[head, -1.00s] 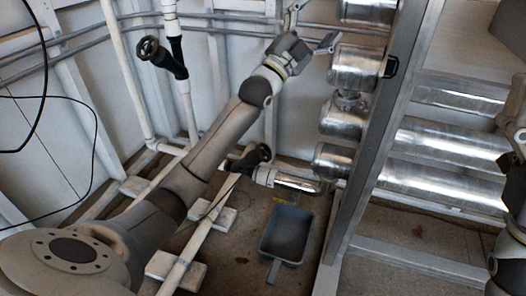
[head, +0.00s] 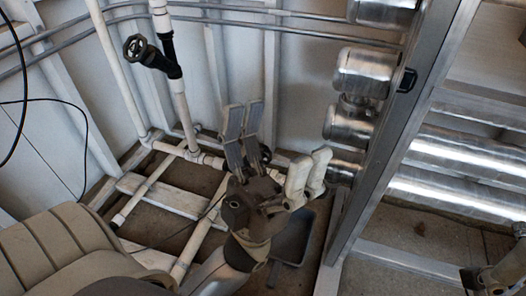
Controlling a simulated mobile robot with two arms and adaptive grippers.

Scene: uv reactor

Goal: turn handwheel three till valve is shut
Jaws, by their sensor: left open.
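One black handwheel (head: 135,47) sits on a black valve on the white piping at upper left; I see no number on it. My left gripper (head: 281,134) is open and empty, pointing up the picture, with its fingers spread apart. It is low in the middle, well to the right of and below that handwheel. A second dark handwheel, lower on the piping, is now mostly or wholly hidden behind the left gripper; whether they touch cannot be told. My right gripper is not clearly seen; only part of my right arm shows at the lower right edge.
Shiny steel cylinders (head: 361,72) and a metal frame post (head: 400,125) stand right of the left gripper. A blue-grey tray (head: 291,240) lies on the floor, partly covered by my arm. White pipes run low at left. Open space lies between the upper handwheel and the gripper.

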